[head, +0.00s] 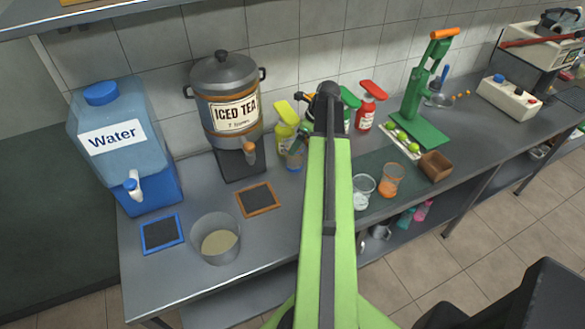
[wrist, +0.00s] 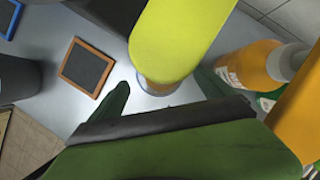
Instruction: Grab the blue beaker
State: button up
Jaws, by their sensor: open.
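The blue beaker (head: 294,164) stands on the counter, small and partly hidden, below the yellow-topped pump bottle (head: 285,114). My gripper (head: 296,146) is close above it in the head view, partly covered by my arm. In the wrist view my gripper (wrist: 165,90) is open, with one green finger on each side of a clear rim with a bluish edge, which seems to be the beaker (wrist: 157,89). A large yellow-green shape, probably the pump top (wrist: 178,38), hides most of it. I cannot tell whether the fingers touch the beaker.
The iced tea dispenser (head: 227,105) and a wood-framed dark mat (head: 258,199) are to the left, with a water dispenser (head: 120,145) beyond. Red-topped (head: 369,105) and green-topped bottles stand right of my arm. Two glasses (head: 364,190) (head: 390,180) are near the front edge.

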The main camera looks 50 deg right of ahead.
aim_at(294, 164)
jog(key=b+x, duration=0.4)
jog(key=x, duration=0.1)
jog(key=shift+w+f+b, duration=0.1)
jog(key=shift+f+b, duration=0.15)
jog(key=shift+b, duration=0.1)
jog(key=shift+r, duration=0.15)
grip_shut()
